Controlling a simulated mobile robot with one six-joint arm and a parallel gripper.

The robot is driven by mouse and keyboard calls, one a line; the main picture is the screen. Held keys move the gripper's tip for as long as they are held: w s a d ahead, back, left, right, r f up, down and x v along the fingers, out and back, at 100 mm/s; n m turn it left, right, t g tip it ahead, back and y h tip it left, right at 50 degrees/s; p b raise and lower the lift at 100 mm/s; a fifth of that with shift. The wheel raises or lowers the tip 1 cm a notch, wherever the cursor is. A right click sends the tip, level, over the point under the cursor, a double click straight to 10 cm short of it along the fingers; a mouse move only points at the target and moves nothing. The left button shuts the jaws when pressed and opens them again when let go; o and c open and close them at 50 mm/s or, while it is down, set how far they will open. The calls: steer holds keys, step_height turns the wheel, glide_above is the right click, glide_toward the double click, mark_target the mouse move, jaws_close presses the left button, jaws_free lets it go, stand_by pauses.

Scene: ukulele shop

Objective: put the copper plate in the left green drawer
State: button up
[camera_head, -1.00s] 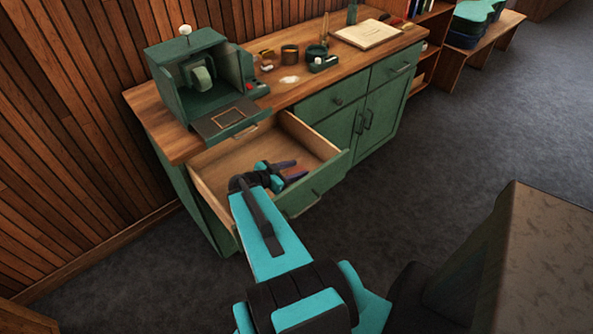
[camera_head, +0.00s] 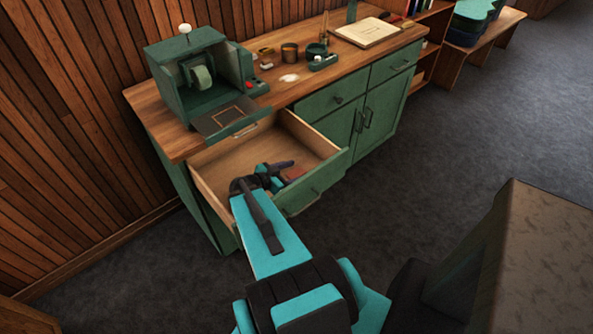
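The left green drawer (camera_head: 215,188) is pulled open at the front of the green cabinet, and its pale wooden inside shows. My gripper (camera_head: 286,169) is over the right part of the drawer opening, close to the front panel. A small reddish-brown piece (camera_head: 293,173), which may be the copper plate, shows right beside the dark fingers. My arm hides part of the drawer. I cannot tell whether the piece is between the fingers or lies apart from them, nor whether the fingers are open or shut.
A green machine (camera_head: 165,90) with a pale roll stands on the wooden worktop (camera_head: 150,115), its front flap overhanging the drawer's back left. A brown-topped block (camera_head: 550,260) stands at the right. Grey floor between is clear.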

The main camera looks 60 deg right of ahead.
steer(key=shift+r+p, duration=0.15)
steer(key=shift+p, duration=0.15)
steer(key=shift+w+a+b, duration=0.15)
steer(key=shift+a+b, duration=0.2)
steer(key=b+v, duration=0.2)
steer(key=v, duration=0.2)
steer(key=shift+a, duration=0.1)
steer(key=shift+w+a+r+p, duration=0.15)
steer(key=shift+a+r+p, duration=0.2)
steer(key=shift+r+p, duration=0.05)
steer(key=shift+p+v, duration=0.35)
steer(key=shift+v, duration=0.4)
steer(key=shift+w+f, duration=0.1)
